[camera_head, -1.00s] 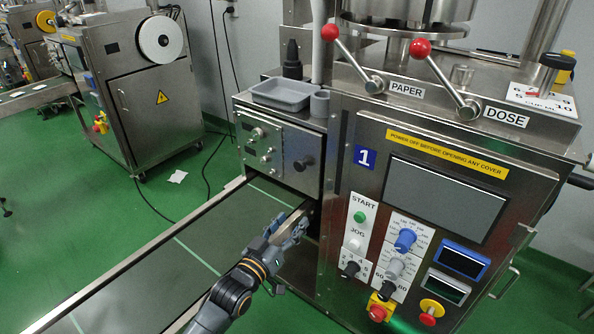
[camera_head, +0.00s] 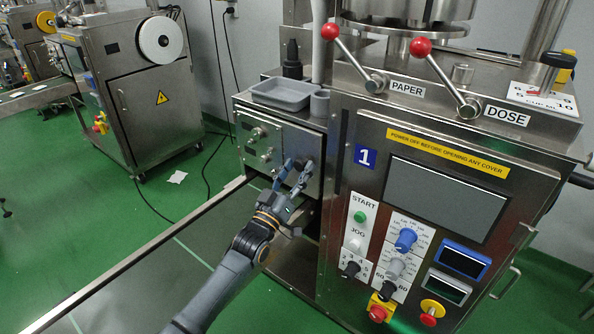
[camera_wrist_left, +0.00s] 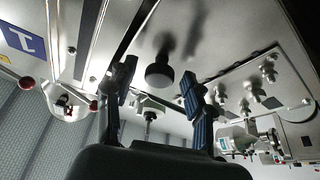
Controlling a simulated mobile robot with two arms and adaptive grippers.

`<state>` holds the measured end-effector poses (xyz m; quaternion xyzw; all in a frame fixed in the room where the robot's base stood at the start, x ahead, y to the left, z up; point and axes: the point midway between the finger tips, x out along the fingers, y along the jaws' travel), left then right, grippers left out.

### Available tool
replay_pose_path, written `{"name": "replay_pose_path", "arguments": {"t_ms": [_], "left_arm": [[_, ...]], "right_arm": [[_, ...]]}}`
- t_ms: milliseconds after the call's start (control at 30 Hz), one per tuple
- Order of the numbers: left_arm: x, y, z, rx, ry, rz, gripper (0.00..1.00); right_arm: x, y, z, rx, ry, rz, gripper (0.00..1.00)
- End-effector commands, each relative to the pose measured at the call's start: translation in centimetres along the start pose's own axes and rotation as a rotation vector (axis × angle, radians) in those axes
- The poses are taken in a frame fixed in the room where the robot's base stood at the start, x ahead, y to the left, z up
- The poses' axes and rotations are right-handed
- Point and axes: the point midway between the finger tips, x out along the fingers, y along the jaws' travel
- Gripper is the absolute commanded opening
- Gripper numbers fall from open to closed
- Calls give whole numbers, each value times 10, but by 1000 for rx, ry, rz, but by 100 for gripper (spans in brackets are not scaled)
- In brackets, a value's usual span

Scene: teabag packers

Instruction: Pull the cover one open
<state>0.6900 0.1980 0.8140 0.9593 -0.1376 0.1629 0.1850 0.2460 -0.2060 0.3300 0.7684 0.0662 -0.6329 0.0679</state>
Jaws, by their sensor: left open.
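The cover (camera_head: 285,136) is a steel front panel on the left side of the machine marked 1. It looks shut. It also shows in the left wrist view (camera_wrist_left: 205,30). Its black round knob (camera_wrist_left: 159,76) stands out from the panel there, between my fingers in the picture. My left gripper (camera_head: 298,165) is open in front of the panel's right part and hides the knob in the head view. In the left wrist view my left gripper (camera_wrist_left: 155,82) has its fingers apart, and I see no contact with the knob. My right gripper is out of view.
The conveyor (camera_head: 150,262) runs below the cover under my left arm. A grey tray (camera_head: 283,95) sits above the cover.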

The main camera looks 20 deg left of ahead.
Motion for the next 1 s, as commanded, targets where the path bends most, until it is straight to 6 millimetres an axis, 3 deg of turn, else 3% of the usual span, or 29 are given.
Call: {"name": "replay_pose_path", "arguments": {"t_ms": [267, 533, 1000], "left_arm": [[2, 0, 0, 0, 0, 1, 53], [2, 0, 0, 0, 0, 0, 0], [-9, -3, -5, -8, -15, 38, 0]], "right_arm": [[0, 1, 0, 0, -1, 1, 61], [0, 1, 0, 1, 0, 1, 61], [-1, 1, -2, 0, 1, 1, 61]]}}
